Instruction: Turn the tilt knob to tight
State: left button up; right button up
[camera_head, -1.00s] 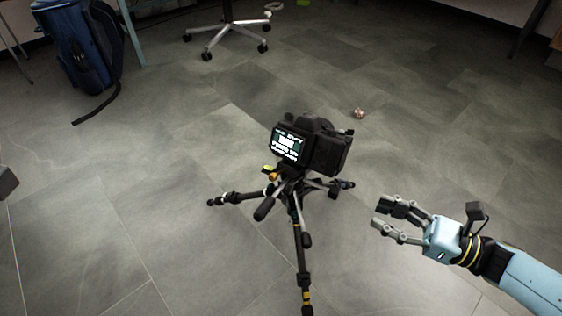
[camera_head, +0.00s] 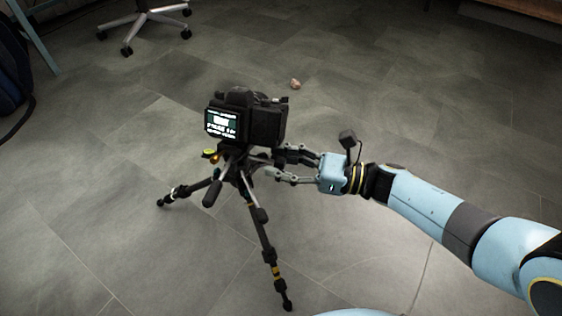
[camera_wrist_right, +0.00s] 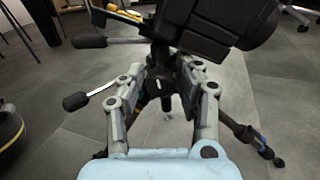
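A black camera (camera_head: 247,118) with a lit rear screen sits on a black tripod (camera_head: 260,230). The tripod head (camera_head: 235,160) is just under the camera, with a black handle (camera_head: 212,193) hanging below it. My right gripper (camera_head: 275,162) is at the right side of the head, fingers apart and pointing at it. In the right wrist view, the gripper (camera_wrist_right: 172,72) has its fingertips either side of dark parts of the head, below the camera (camera_wrist_right: 215,25). I cannot tell whether they touch. The tilt knob cannot be made out clearly. My left gripper is out of view.
The tripod legs spread over grey floor tiles. A small ball-like object (camera_head: 295,84) lies behind the camera. A wheeled chair base (camera_head: 145,25) and a dark blue bag (camera_head: 12,75) are at the back left. The floor around the tripod is mostly clear.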

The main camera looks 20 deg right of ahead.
jog(key=shift+c, duration=0.4)
grip_shut()
